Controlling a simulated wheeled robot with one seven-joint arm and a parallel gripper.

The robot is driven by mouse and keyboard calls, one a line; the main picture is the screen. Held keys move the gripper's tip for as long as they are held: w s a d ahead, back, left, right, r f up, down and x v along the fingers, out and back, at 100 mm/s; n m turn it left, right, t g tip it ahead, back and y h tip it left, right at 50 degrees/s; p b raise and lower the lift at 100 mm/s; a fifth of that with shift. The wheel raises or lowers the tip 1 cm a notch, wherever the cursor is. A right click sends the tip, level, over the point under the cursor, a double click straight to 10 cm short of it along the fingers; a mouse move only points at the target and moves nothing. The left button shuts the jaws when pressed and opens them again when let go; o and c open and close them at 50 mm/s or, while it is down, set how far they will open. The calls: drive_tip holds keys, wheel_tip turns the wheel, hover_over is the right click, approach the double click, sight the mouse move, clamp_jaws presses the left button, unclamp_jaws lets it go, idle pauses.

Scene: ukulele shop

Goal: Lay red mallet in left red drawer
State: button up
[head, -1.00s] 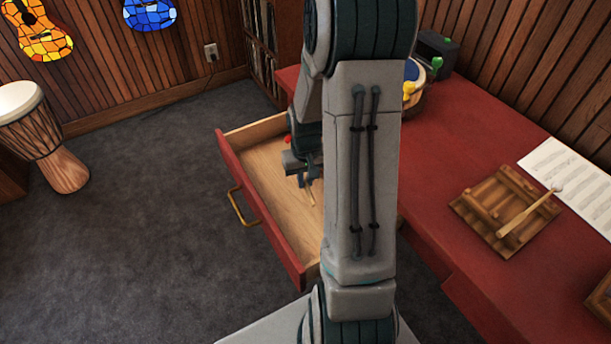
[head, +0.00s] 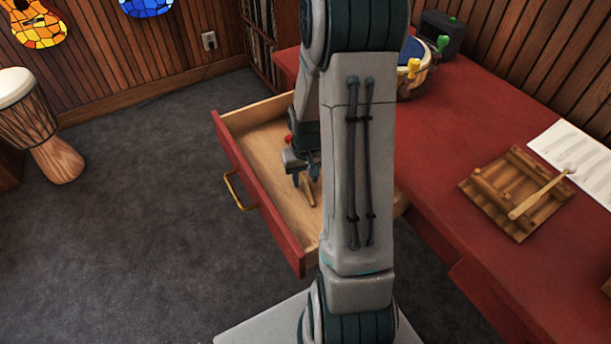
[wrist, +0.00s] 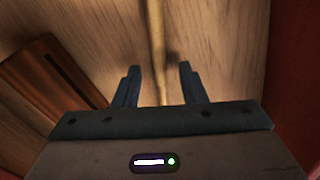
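The left red drawer (head: 262,205) stands pulled open, with a red front, a brass handle and a pale wood inside. My gripper (head: 303,180) is down inside it, partly hidden by my arm in the head view. A red mallet head (head: 288,139) shows just beyond the gripper, and a pale stick end (head: 309,192) shows on the near side. In the wrist view the pale stick (wrist: 157,45) runs between the two spread fingers of my gripper (wrist: 158,70), with gaps on both sides. The stick appears to lie on the drawer floor.
A dark brown wooden piece (wrist: 45,78) lies left of the fingers in the wrist view. On the red counter (head: 440,160) are a wooden frame (head: 485,190) with a pale mallet (head: 540,195), sheet music (head: 585,155) and a drum (head: 412,75). Open carpet lies left of the drawer.

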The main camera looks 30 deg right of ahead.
wheel_tip(320, 180, up, 14)
drive_tip(key=p, duration=0.2)
drive_tip(key=shift+s, duration=0.15)
drive_tip(key=s+a+r+n+t+p, duration=0.1)
drive_tip(key=s+a+r+p, duration=0.4)
drive_tip(key=r, duration=0.5)
drive_tip(key=s+a+r+n+t+p, duration=0.1)
drive_tip(key=s+a+r+p, duration=0.5)
drive_tip(key=s+a+r, duration=0.2)
wheel_tip(320, 180, up, 2)
drive_tip(key=shift+s+r+t, duration=0.15)
drive_tip(key=shift+s+t, duration=0.1)
drive_tip(key=shift+t, duration=0.05)
